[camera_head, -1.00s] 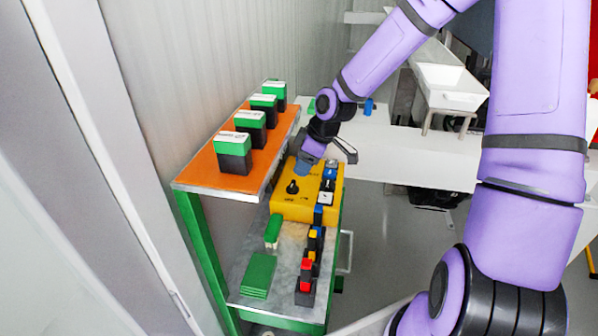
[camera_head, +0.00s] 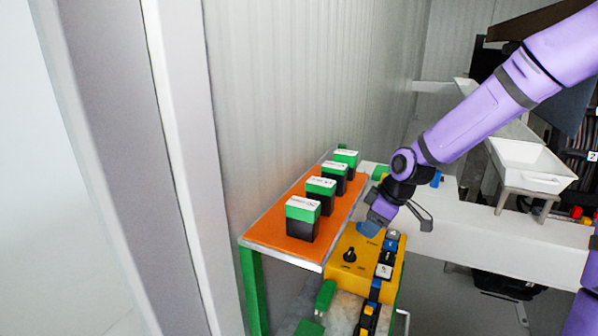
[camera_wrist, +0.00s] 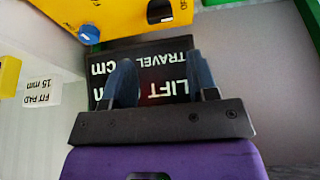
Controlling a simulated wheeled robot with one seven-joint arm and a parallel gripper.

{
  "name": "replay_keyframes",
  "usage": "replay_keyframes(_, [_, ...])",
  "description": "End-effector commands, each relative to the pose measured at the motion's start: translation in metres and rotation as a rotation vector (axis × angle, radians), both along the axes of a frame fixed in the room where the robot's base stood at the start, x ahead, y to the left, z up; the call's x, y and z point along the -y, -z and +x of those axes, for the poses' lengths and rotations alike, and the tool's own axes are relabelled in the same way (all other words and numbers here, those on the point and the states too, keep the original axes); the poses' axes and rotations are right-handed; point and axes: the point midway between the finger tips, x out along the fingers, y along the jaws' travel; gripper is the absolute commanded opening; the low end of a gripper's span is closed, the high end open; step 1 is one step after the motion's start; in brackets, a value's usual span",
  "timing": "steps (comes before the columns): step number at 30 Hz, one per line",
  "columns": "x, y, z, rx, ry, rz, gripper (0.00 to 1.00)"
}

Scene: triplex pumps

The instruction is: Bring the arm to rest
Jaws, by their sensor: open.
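My purple arm comes in from the upper right in the head view. My gripper (camera_head: 398,224) is open, with nothing seen between its fingers, above the back end of the yellow control box (camera_head: 345,262). In the wrist view my gripper (camera_wrist: 163,78) shows two dark blue fingers spread apart. Behind them is a dark panel (camera_wrist: 150,55) with upside-down white lettering that includes "LIFT" and "TRAVEL". Part of the yellow box (camera_wrist: 130,14) shows at the top of the wrist view. I cannot tell whether my gripper touches the box.
An orange shelf (camera_head: 270,232) to the left holds several green-and-black blocks (camera_head: 303,218). A green block (camera_head: 326,294) lies below, beside the yellow box. A white bench (camera_head: 480,232) with a white tray (camera_head: 530,165) stands behind. Grey wall panels close off the left.

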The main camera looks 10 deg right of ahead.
Motion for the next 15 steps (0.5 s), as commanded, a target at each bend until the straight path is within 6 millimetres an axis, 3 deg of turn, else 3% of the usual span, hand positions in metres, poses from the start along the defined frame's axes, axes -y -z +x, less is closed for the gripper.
replay_keyframes(5, [0.002,-0.011,-0.013,-0.028,0.043,-0.075,0.53])
replay_keyframes(15, [0.012,-0.057,-0.053,-0.063,0.221,-0.237,0.53])
